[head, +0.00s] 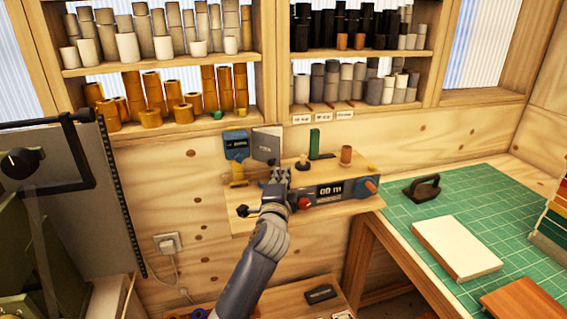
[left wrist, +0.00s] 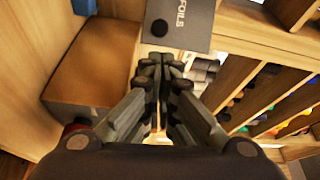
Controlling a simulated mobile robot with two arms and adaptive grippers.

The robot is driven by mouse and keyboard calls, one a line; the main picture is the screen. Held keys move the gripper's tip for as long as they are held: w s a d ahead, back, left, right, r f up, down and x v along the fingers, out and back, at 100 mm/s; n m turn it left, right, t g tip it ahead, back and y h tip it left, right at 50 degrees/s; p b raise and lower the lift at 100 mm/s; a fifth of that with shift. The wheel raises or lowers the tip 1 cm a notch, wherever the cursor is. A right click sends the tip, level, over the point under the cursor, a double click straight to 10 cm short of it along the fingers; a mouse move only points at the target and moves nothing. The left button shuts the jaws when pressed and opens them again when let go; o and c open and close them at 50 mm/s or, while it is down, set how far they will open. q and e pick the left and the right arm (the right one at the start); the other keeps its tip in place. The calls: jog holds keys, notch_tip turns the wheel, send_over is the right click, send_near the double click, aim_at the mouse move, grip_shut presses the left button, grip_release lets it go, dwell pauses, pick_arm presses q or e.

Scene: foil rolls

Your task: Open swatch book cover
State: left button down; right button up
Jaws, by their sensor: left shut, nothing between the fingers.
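No inner pages are visible to me. My left gripper (head: 280,175) is in front of and below the book, its fingers shut and empty. In the left wrist view the closed fingertips (left wrist: 160,65) point toward the book's lower part; I cannot tell whether they touch it. My right gripper is not in view.
A blue device (head: 236,145) stands left of the book. Foil-roll racks are above. A green cutting mat (head: 480,204) covers the right-hand table.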

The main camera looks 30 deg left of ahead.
pick_arm(q)
jog(key=shift+p+x, duration=0.4)
jog(key=shift+x, duration=2.2)
jog(key=shift+f, duration=0.1)
